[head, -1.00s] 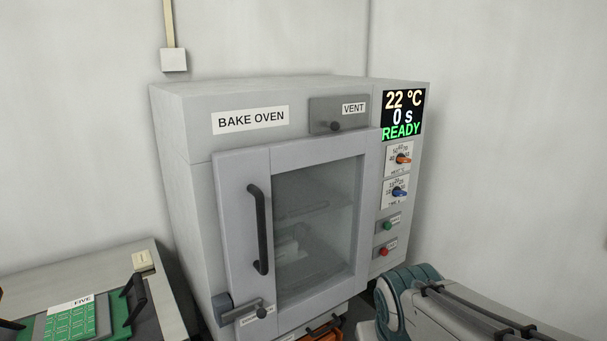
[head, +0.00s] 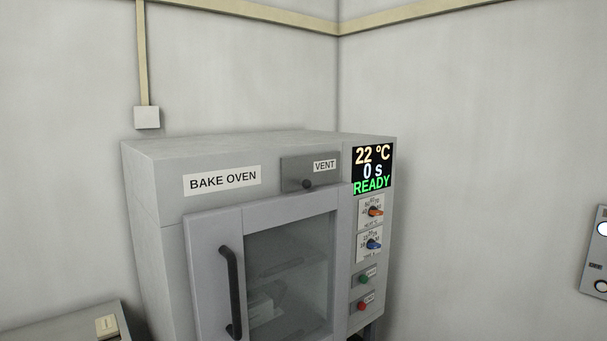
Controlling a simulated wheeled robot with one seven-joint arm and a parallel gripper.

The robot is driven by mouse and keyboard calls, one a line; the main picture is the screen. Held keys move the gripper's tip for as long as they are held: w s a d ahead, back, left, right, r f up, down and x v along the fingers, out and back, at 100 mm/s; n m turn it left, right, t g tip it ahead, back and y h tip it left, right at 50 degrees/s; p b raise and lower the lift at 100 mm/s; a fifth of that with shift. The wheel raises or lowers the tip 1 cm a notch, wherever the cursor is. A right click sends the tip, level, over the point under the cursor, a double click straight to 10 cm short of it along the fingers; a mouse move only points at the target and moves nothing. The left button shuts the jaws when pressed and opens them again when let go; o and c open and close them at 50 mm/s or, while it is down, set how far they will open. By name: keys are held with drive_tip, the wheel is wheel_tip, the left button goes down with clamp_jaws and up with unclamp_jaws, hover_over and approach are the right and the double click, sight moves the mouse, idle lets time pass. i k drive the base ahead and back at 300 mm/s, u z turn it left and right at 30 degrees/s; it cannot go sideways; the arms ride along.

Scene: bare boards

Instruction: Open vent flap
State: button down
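The vent flap (head: 298,170) is a dark grey rectangular plate labelled VENT on the upper front of the bake oven (head: 155,190). It lies flat against the front and looks closed. A small dark round knob (head: 307,184) sits at its lower middle. The flap is above the oven door and left of the display. My gripper is not in view, so its state and its distance from the flap do not show.
The oven door (head: 205,270), with a dark vertical handle (head: 230,290), is shut. The display (head: 373,170) reads 22 °C, 0 s, READY. Dials and two buttons sit below it. A panel (head: 597,255) hangs on the right wall. A surface edge shows at lower left.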

sight(306, 172)
drive_tip(key=u, duration=0.05)
drive_tip(key=k, duration=0.6)
drive_tip(key=z, duration=0.45)
drive_tip(key=i, duration=1.45)
drive_tip(key=u, duration=0.4)
